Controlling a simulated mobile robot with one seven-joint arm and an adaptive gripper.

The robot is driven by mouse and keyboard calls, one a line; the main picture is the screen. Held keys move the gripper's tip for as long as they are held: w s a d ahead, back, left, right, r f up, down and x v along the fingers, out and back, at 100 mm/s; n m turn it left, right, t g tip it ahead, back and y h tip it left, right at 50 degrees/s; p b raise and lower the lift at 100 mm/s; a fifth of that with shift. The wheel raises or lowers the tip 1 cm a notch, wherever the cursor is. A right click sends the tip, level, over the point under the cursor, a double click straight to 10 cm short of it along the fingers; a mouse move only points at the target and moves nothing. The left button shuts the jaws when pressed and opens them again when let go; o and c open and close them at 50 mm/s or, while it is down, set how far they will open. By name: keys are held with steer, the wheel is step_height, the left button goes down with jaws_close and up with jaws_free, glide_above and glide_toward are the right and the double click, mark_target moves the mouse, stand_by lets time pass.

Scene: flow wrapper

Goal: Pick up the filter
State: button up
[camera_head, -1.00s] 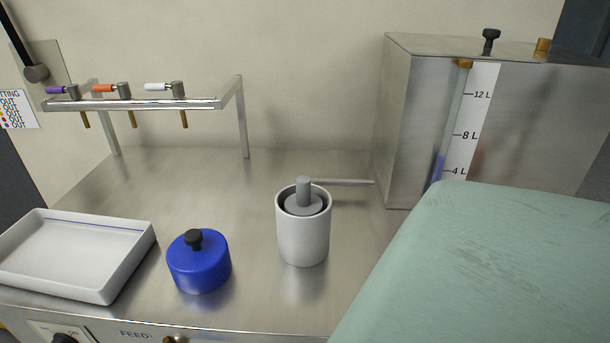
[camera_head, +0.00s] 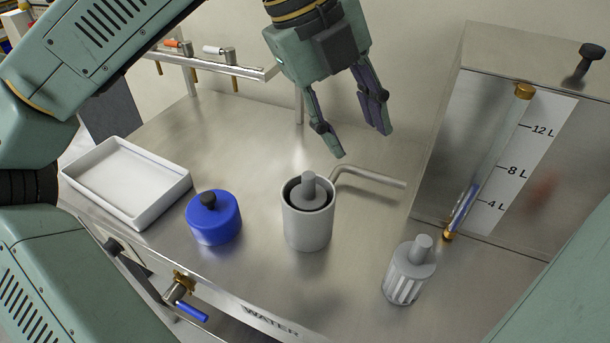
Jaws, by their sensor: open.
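A grey cylindrical filter with a stem on top (camera_head: 309,189) sits inside an open light-grey cup-shaped housing (camera_head: 307,228) on the steel counter. Only its top and stem show; the rest is hidden by the cup wall. A second, ribbed grey filter (camera_head: 409,272) with a similar stem stands upright on the counter to the right. My gripper (camera_head: 362,143) is open and empty. It hangs pointing down, above and slightly right of the cup in the picture, apart from both filters.
A blue lid with a black knob (camera_head: 214,219) is left of the cup. A white tray (camera_head: 125,196) lies further left. A bent pipe (camera_head: 366,177) runs behind the cup. A steel tank (camera_head: 480,115) stands at right, a valve rack (camera_head: 215,62) at the back.

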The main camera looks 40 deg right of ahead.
steer(key=w+n+y, duration=0.1)
steer(key=w+a+n+t+y, duration=0.1)
steer(key=w+a+f+n+t+y, duration=0.1)
steer(key=w+y, duration=0.1)
steer(key=shift+a+f+p, duration=0.1)
steer(key=shift+a+p, duration=0.15)
steer(key=shift+p, duration=0.05)
glide_above(309, 175)
steer(key=shift+n, duration=0.3)
steer(key=f, duration=0.4)
steer(key=shift+s+a+f, duration=0.1)
steer(key=shift+s+f, duration=0.15)
steer(key=shift+f, duration=0.05)
steer(key=shift+w+f+p, duration=0.15)
steer(key=shift+f+p, duration=0.4)
steer(key=shift+f, duration=1)
steer(key=shift+w+f+p, duration=0.15)
steer(key=shift+f+p, duration=0.35)
steer(key=shift+f, duration=1)
jaws_close()
